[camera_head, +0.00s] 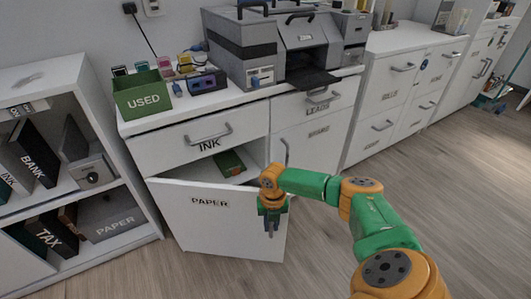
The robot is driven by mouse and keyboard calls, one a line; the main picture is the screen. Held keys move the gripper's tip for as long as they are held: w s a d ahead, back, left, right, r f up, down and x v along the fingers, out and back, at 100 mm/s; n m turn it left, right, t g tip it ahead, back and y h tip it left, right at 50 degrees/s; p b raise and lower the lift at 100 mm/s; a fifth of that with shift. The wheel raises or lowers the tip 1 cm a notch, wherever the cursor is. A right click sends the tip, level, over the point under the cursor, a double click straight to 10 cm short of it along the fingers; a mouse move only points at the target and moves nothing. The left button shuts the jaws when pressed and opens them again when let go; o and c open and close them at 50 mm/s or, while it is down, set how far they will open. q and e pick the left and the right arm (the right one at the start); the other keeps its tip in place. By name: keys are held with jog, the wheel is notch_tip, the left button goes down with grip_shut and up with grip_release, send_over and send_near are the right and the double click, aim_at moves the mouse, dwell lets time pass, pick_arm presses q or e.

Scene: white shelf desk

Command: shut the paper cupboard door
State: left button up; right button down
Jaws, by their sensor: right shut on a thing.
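The paper cupboard door (205,222) is a white panel labelled "PAPER". It stands ajar, swung out below the "INK" drawer, with a gap above its top edge showing the cupboard inside. My right gripper (270,222) points down at the free right side of the door, in front of its face. It is shut on the door's handle, which the fingers mostly hide. My left gripper is not in view.
A green item (230,163) lies inside the cupboard. The INK drawer (200,140) above is closed. A bookshelf (85,150) with binders stands close on the left. A green "USED" bin (143,95) and a printer (290,45) stand on top. The wooden floor (310,240) in front is clear.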

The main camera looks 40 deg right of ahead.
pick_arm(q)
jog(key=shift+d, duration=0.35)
pick_arm(e)
jog(key=shift+w+d, duration=0.4)
jog(key=shift+d, duration=0.1)
jog(key=c, duration=0.8)
grip_release()
jog(key=shift+w+f, duration=0.1)
jog(key=shift+f, duration=0.05)
jog(key=shift+c, duration=0.2)
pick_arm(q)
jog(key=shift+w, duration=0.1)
pick_arm(e)
notch_tip(320, 180, up, 6)
jog(key=p, duration=0.3)
jog(key=shift+r, duration=0.6)
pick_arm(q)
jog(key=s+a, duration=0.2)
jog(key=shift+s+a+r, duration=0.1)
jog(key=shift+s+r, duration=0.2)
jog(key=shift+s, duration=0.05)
